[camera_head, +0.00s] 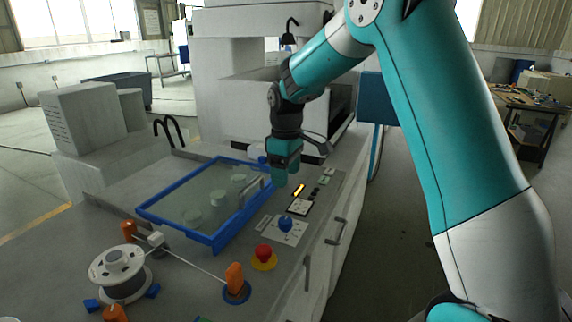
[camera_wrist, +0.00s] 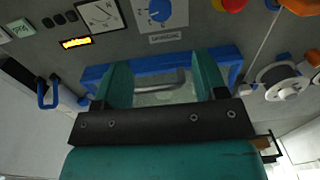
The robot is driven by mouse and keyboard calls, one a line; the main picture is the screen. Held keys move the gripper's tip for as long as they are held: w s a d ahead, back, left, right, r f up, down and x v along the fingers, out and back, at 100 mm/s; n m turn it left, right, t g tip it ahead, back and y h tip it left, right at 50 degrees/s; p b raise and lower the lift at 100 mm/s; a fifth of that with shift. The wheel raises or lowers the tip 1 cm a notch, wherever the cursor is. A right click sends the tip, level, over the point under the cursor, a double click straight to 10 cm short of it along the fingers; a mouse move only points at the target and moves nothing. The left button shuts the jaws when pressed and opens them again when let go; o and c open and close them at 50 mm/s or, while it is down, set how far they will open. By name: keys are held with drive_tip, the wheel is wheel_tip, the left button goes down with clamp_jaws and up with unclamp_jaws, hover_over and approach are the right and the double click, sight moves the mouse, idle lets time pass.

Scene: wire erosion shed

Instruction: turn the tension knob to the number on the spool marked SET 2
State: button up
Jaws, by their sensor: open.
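The blue tension knob (camera_head: 286,224) sits on a white dial plate (camera_head: 291,237) on the machine's top panel. The knob also shows at the top of the wrist view (camera_wrist: 160,10); its scale numbers are too small to read. A white spool (camera_head: 122,272) with grey wire stands at the front left, and a spool (camera_wrist: 283,80) shows at the right of the wrist view. I cannot read any SET 2 marking on it. My gripper (camera_head: 283,178) hangs behind the knob, apart from it. In the wrist view its teal fingers (camera_wrist: 165,70) are spread and empty.
A blue-framed clear cover (camera_head: 160,198) with a grey handle lies left of the gripper. A red stop button (camera_head: 264,250) and an orange wire guide (camera_head: 235,277) stand in front of the knob. A gauge (camera_head: 300,207) and lit yellow display (camera_head: 299,190) lie behind it.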

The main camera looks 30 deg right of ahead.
drive_tip(key=shift+r, duration=1.5)
